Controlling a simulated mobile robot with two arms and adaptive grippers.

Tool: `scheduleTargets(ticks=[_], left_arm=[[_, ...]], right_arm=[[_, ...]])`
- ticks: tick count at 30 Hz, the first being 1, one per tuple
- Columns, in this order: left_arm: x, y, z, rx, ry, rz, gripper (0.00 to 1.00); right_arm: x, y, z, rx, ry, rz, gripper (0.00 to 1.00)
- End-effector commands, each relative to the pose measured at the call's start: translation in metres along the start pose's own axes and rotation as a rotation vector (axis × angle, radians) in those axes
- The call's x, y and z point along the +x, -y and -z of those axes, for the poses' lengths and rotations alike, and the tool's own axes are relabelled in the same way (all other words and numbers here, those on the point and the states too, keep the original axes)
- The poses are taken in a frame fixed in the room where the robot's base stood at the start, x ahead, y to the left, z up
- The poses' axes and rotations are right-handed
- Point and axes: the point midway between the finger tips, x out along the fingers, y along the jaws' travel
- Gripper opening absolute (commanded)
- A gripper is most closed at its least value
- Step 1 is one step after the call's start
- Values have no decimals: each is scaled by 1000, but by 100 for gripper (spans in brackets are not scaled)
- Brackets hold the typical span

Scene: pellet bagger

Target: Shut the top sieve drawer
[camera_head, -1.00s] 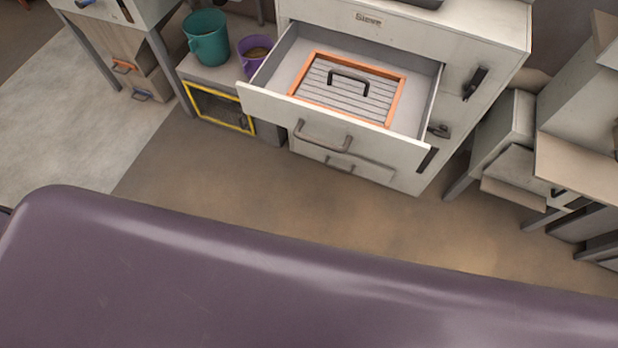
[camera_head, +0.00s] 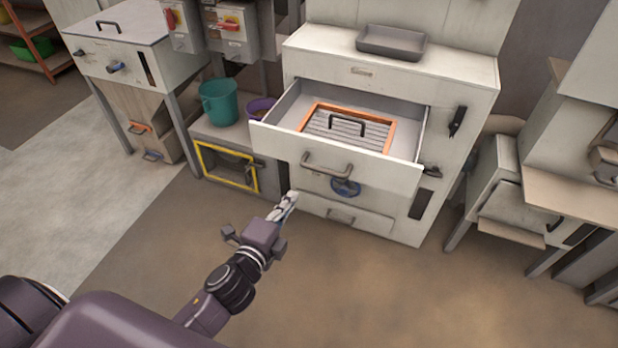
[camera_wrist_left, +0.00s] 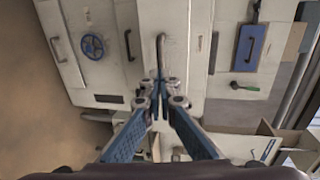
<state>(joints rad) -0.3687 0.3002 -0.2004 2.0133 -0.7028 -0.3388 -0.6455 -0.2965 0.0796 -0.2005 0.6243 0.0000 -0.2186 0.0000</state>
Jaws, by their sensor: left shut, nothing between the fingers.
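The top sieve drawer (camera_head: 395,172) is pulled well out of the white cabinet in the head view. Its front carries a grey bar handle (camera_head: 327,166). Inside lies a slatted sieve (camera_head: 346,128) with an orange frame and a dark handle. My left gripper (camera_head: 291,197) is shut and empty, in front of the cabinet, below and left of the drawer handle in the picture. It appears apart from the drawer front. In the left wrist view its blue fingers (camera_wrist_left: 159,88) come together before pale panels with bar handles. My right gripper is out of view.
A blue handwheel (camera_head: 346,187) and a lower drawer (camera_head: 343,217) are under the open drawer. A teal bucket (camera_head: 219,103) and a yellow-framed opening (camera_head: 227,167) are to the left. A grey tray (camera_head: 391,42) rests on top. Floor in front is clear.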

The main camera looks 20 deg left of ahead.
Motion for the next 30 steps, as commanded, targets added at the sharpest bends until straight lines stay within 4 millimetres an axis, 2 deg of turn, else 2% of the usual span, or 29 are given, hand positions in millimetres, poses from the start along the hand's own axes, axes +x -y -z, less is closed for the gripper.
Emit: scheduleTargets(ticks=[9, 15, 21, 30], left_arm=[[63, 1, 0, -1, 0, 0, 0], [95, 1, 0, -2, 0, 0, 0], [112, -1, 0, -2, 0, -1, 0], [115, -1, 0, -2, -1, -1, 0]], right_arm=[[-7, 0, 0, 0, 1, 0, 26], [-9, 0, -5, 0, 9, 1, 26], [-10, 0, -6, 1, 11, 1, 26], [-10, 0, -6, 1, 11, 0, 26]])
